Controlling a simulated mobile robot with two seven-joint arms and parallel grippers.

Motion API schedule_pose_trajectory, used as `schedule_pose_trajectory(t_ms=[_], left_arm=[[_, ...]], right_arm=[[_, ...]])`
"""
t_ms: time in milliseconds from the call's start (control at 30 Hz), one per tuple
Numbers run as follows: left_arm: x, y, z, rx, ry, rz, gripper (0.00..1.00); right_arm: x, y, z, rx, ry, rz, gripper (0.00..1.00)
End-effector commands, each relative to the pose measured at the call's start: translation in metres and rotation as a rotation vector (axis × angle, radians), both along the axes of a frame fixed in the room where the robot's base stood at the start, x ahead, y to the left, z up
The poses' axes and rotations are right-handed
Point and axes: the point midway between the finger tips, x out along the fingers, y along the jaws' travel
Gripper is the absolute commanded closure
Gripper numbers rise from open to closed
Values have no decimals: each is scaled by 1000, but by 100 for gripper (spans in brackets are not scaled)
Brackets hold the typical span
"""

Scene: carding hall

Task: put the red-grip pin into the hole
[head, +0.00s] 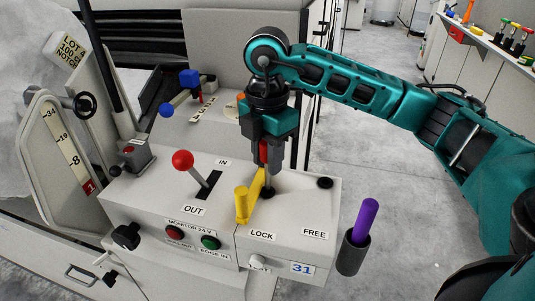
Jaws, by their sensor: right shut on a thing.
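My right gripper (266,158) comes in from the right and points down over the grey control box. It is shut on the red-grip pin (264,151), whose red grip shows between the fingers. A thin shaft runs down from it towards a dark hole (268,193) beside the yellow lever, above the LOCK label. I cannot tell whether the tip is inside the hole or just above it. A second dark hole (325,182) lies to the right, above the FREE label. My left gripper is not in view.
The yellow lever (243,204) stands close left of the pin. A red-ball lever (183,161) rises farther left, between IN and OUT. A purple-grip piece (365,219) sits in a dark holder (353,252) at the box's right side. Floor right of the box is clear.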

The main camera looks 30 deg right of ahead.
Motion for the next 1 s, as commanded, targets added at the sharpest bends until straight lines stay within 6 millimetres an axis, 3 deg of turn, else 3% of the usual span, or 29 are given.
schedule_pose_trajectory(t_ms=[1000], left_arm=[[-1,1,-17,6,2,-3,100]], right_arm=[[0,0,-22,0,0,0,100]])
